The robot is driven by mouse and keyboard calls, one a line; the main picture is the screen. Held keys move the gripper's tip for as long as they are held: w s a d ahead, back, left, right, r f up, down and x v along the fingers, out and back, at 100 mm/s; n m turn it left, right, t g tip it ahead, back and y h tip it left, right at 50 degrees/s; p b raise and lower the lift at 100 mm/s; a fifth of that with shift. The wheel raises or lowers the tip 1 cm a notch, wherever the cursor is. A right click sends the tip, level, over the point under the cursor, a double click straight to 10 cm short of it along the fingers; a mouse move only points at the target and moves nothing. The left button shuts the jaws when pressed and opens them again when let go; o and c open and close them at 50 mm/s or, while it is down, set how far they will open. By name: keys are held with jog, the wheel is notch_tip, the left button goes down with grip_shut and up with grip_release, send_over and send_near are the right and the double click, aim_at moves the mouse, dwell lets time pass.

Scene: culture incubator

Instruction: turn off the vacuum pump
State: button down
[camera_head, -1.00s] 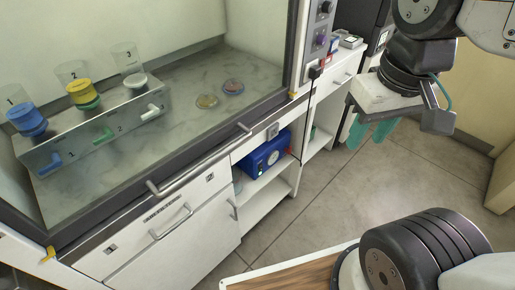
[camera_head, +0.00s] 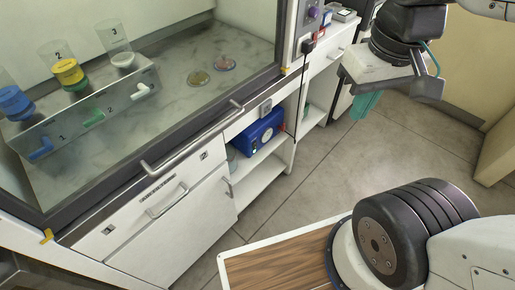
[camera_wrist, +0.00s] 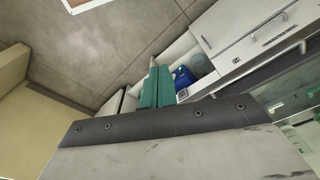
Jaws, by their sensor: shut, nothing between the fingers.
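The vacuum pump appears to be the blue box (camera_head: 259,131) on an open shelf under the fume hood, with a pale round dial on its front. It also shows in the wrist view (camera_wrist: 182,78), partly hidden behind my fingers. My gripper (camera_head: 366,106) has teal fingers pointing down. It hangs over the floor to the right of the pump, clearly apart from it. The fingers are together and empty, and they also show in the wrist view (camera_wrist: 156,88). The pump's switch is too small to make out.
The fume hood's handle bar (camera_head: 192,140) juts out above the cabinet. The lower white shelf (camera_head: 262,172) is bare. A grey box (camera_head: 265,107) sits on the cabinet front above the pump. The tiled floor (camera_head: 330,165) before the shelf is clear.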

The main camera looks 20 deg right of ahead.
jog(key=w+d+f+g, duration=0.1)
jog(key=w+d+f, duration=0.2)
jog(key=w+f, duration=0.3)
jog(key=w+d+f+g+h, duration=0.15)
jog(key=w+d+f, duration=0.25)
jog(key=f, duration=0.5)
jog(key=w+d+f+g+y, duration=0.1)
jog(key=w+d+f+g, duration=0.15)
jog(key=w+f, duration=0.35)
jog(key=w+d+f+n+t, duration=0.1)
jog(key=w+d+f+t, duration=0.15)
jog(key=f, duration=0.85)
jog(key=w+d+f+n+t, duration=0.1)
jog(key=w+d+f, duration=0.2)
jog(key=f, duration=0.9)
jog(key=a+f+n+t+y, duration=0.1)
jog(key=a+f+t+y, duration=0.2)
jog(key=f, duration=0.8)
jog(key=a+f+n+t+y, duration=0.1)
jog(key=a+f+n+t, duration=0.2)
jog(key=f, duration=0.9)
jog(key=w+a+r+t+y, duration=0.4)
jog(key=w+a+r+t, duration=0.2)
jog(key=r+t, duration=0.2)
jog(key=shift+w+t+y, duration=0.35)
jog(key=shift+t, duration=0.1)
